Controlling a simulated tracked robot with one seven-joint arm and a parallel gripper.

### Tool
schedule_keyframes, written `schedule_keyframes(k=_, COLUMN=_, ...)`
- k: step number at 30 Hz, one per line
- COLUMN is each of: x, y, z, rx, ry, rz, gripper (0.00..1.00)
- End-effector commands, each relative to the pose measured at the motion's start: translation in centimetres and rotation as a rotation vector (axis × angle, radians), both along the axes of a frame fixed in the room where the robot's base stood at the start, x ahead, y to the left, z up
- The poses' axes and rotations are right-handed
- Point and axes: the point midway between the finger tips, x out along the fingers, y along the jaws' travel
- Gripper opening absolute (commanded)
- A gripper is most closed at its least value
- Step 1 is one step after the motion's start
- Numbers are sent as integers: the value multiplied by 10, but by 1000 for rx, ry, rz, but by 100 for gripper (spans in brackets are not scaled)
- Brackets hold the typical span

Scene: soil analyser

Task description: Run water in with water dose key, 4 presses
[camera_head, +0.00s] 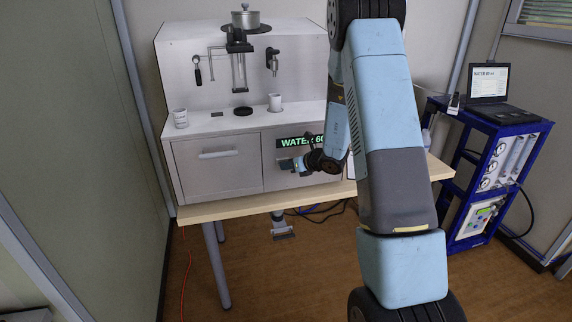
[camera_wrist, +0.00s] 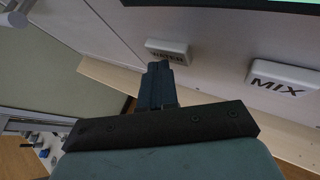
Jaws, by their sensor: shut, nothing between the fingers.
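The keys are hidden there.
A white MIX key (camera_wrist: 283,79) is to the right of the water key. The analyser (camera_head: 218,165) stands on a wooden table (camera_head: 240,205), with cups and a pot on top. A laptop (camera_head: 490,85) on a blue rack (camera_head: 505,125) also shows a water reading.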

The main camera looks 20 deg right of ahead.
Motion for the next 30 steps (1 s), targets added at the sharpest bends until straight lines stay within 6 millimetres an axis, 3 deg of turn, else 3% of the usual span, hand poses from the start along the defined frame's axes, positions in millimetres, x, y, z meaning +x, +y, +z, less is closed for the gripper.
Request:
schedule_keyframes(k=17, x=1, y=0, z=0, rx=1, ry=-1, rz=0, gripper=0)
schedule_keyframes(k=30, x=-16, y=0, z=0, rx=0, ry=0, rz=0, gripper=0)
